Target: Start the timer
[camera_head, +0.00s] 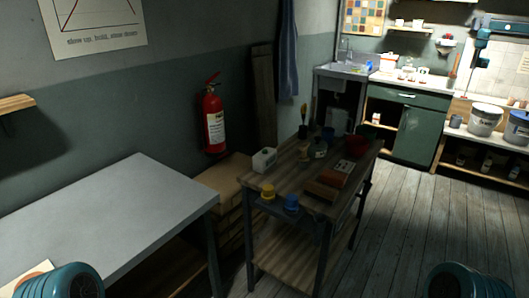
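I cannot make out a timer for certain in the head view. Small objects stand on the wooden work table (292,182) in the middle and on the far counter, too small or dark to identify as a timer. Teal rounded parts of my two arms show at the bottom left and bottom right corners. The fingers of both grippers are out of the picture.
Wooden floor (405,235) is clear at right. A fire extinguisher (215,125) hangs behind.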

